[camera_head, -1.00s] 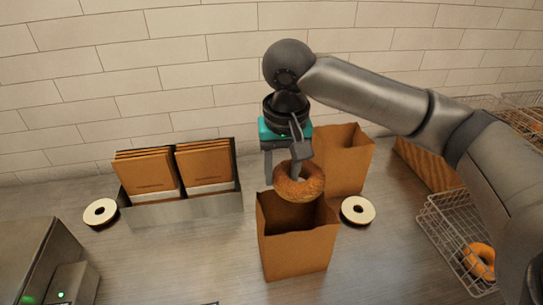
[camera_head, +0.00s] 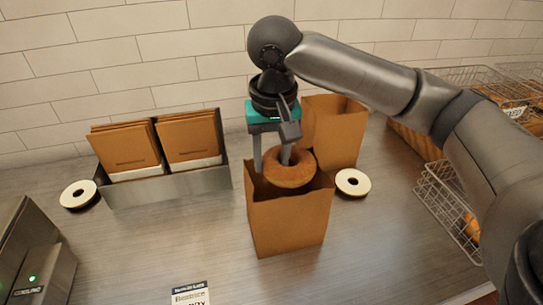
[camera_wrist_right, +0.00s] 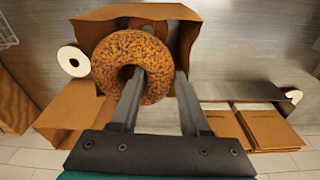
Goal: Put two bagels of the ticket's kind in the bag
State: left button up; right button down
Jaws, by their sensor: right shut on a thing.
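My right gripper (camera_head: 272,163) is shut on a brown bagel (camera_head: 291,173), with one finger through its hole and the other outside the ring. In the right wrist view the bagel (camera_wrist_right: 104,62) looks speckled dark. It hangs at the mouth of the open front paper bag (camera_head: 290,226), its lower part behind the front rim. A second open paper bag (camera_head: 335,135) stands behind. The ticket (camera_head: 190,294) is cut off at the bottom edge and its print is too small to read surely. My left gripper is out of view. The front bag's inside is mostly hidden.
A metal holder (camera_head: 170,186) with folded brown bags stands left. White-faced rings lie beside it (camera_head: 79,195) and right of the bags (camera_head: 353,182). A wire basket (camera_head: 447,212) with an orange-brown bagel (camera_head: 472,227) is at right.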

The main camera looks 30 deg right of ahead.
jog(key=shift+f+b, duration=0.5)
jog(key=shift+f, duration=2.25)
jog(key=shift+f+b, duration=0.45)
jog(key=shift+f, duration=2)
jog(key=shift+c, duration=1.9)
grip_release()
jog(key=shift+r, duration=0.1)
jog(key=shift+r+p, duration=2.4)
jog(key=shift+p, duration=1.25)
